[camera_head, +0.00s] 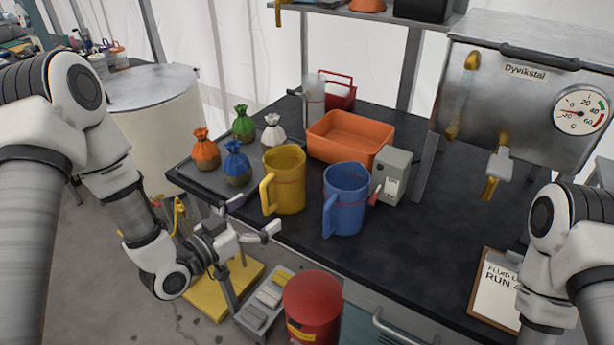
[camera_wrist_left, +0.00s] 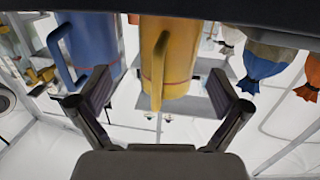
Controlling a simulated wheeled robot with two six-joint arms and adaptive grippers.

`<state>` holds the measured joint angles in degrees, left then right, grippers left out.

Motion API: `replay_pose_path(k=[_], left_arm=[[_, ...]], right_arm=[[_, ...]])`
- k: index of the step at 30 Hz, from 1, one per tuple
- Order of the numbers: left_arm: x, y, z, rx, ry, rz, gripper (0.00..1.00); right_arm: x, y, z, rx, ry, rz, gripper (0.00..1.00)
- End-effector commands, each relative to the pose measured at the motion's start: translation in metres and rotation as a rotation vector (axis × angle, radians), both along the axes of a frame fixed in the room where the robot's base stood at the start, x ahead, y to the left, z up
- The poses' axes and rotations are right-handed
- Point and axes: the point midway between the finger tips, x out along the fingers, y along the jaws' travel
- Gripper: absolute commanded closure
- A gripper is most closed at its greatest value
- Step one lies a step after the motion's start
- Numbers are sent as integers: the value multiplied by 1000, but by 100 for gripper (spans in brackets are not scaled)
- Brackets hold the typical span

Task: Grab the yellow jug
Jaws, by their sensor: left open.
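The yellow jug (camera_head: 289,184) stands upright on the dark table near its front edge, with its handle on its left side. My left gripper (camera_head: 252,217) is open in front of the jug, its fingers apart and pointing towards it. In the left wrist view, which looks upside down, the yellow jug (camera_wrist_left: 184,55) and its handle show between and beyond the open fingers (camera_wrist_left: 160,88). Nothing is held. My right arm comes in at the right, but its gripper is out of view.
A blue jug (camera_head: 347,196) stands just right of the yellow one. Several tied bags, including a blue one (camera_head: 237,165), stand on the left. An orange bin (camera_head: 349,138) and grey box (camera_head: 391,176) are behind. A red canister (camera_head: 313,305) stands below the table edge.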

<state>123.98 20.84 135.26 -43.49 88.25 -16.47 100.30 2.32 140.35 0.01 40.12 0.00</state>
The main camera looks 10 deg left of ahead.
Motion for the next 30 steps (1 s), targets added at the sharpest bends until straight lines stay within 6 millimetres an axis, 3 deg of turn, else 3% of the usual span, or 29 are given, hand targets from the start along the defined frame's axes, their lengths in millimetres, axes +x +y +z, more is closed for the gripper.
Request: replay_pose_path(k=[3, 7, 21, 27, 28, 30], left_arm=[[6, 7, 17, -12, -42, 18, 0], [16, 2, 25, -8, -56, 16, 0], [75, -30, 17, -10, -56, 18, 0], [77, -30, 16, -12, -53, 20, 0], [77, -30, 16, -12, -53, 20, 4], [77, -30, 16, -12, -53, 19, 28]], right_arm=[[-1, 0, -3, 0, 2, 0, 60], [-1, 0, -1, 0, 2, 2, 60], [0, 0, 14, 0, 1, 1, 60], [0, 0, 13, 0, 1, 1, 60], [0, 0, 13, 0, 1, 1, 60], [0, 0, 13, 0, 1, 1, 60]])
